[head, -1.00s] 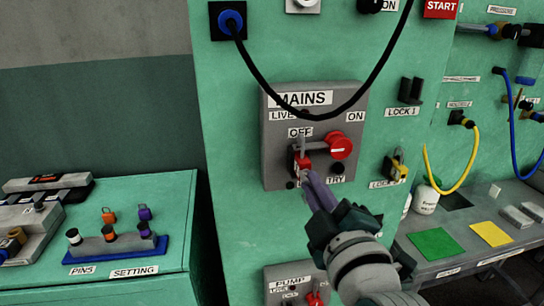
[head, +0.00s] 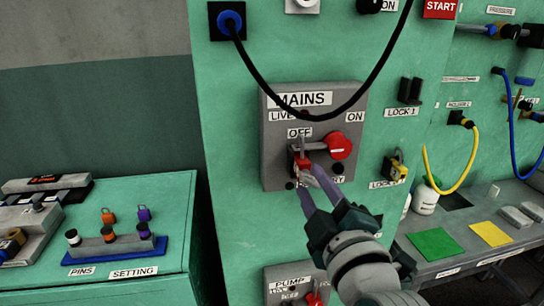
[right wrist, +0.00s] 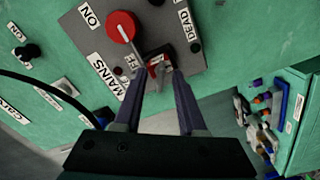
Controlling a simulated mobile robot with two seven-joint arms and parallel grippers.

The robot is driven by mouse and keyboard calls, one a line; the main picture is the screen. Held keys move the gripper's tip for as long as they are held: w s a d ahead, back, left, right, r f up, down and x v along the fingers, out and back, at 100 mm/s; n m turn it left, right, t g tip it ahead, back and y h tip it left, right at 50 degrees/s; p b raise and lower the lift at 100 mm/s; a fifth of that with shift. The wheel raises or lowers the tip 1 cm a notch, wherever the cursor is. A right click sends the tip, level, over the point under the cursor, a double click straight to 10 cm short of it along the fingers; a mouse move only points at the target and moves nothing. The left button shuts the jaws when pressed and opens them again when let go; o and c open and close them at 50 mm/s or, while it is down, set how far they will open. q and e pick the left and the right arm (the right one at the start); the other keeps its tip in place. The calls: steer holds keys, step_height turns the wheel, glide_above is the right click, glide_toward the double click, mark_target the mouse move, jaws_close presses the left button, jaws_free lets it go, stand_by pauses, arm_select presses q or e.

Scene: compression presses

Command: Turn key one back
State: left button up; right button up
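The grey MAINS panel (head: 270,165) is on the green cabinet, with a round red switch (head: 341,146) at its right. A grey bar runs left from the switch to a small red lock (head: 300,160) with an upright grey shackle, below OFF. In the right wrist view the lock (right wrist: 154,63) lies just beyond the fingertips, with a small grey piece at its face; I cannot tell whether this is the key. My right gripper (head: 306,179) is open just below the lock. Its fingers are spread with a gap in the right wrist view (right wrist: 160,86). My left gripper is not in view.
A black cable (head: 262,78) loops across the top of the panel. LOCK 1 (head: 410,90) is an empty dark holder; a yellow lock (head: 398,170) hangs below it. A PUMP panel (head: 285,275) is underneath. A bench with pins (head: 108,235) stands left; a grey table (head: 455,245) stands right.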

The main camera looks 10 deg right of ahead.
steer(key=shift+o, duration=0.2)
steer(key=o, duration=0.5)
steer(key=shift+s, duration=0.1)
